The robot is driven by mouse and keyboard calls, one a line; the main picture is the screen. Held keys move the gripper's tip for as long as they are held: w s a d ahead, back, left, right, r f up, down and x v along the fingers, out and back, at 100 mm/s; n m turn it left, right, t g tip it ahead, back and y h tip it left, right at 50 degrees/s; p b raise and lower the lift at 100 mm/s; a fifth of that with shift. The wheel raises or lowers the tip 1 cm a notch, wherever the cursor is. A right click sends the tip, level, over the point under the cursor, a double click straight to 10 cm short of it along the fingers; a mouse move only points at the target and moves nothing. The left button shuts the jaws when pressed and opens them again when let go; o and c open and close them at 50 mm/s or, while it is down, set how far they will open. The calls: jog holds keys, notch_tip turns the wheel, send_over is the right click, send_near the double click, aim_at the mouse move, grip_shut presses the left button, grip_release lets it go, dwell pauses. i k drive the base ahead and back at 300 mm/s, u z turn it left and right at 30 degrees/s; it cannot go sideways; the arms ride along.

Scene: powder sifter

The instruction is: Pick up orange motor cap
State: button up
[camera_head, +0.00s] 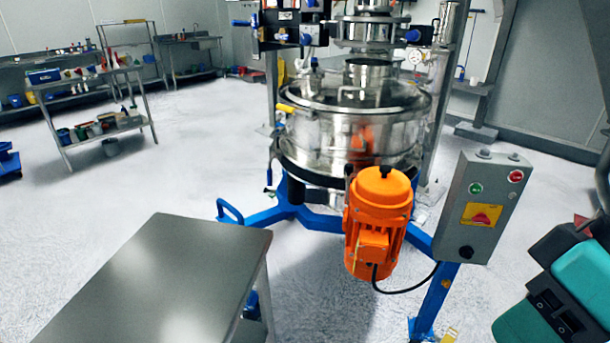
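The orange motor cap (384,186) is the rounded top of the upright orange motor (375,235). A small black knob stands on it. The cap sits on the motor, in front of the steel sifter drum (345,130), right of the picture's middle. A teal and black part of my arm shows at the lower right edge, well to the right of the motor and apart from it. I see no gripper fingers, so I cannot tell what my gripper holds.
A grey control box (483,205) stands close right of the motor on the blue frame (435,300). A black cable (405,290) loops below the motor. A bare steel table (155,285) stands at the lower left. Open floor (180,170) lies behind it.

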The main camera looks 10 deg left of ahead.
aim_at(383, 185)
jog(key=u, duration=0.55)
jog(key=i, duration=1)
jog(key=u, duration=0.15)
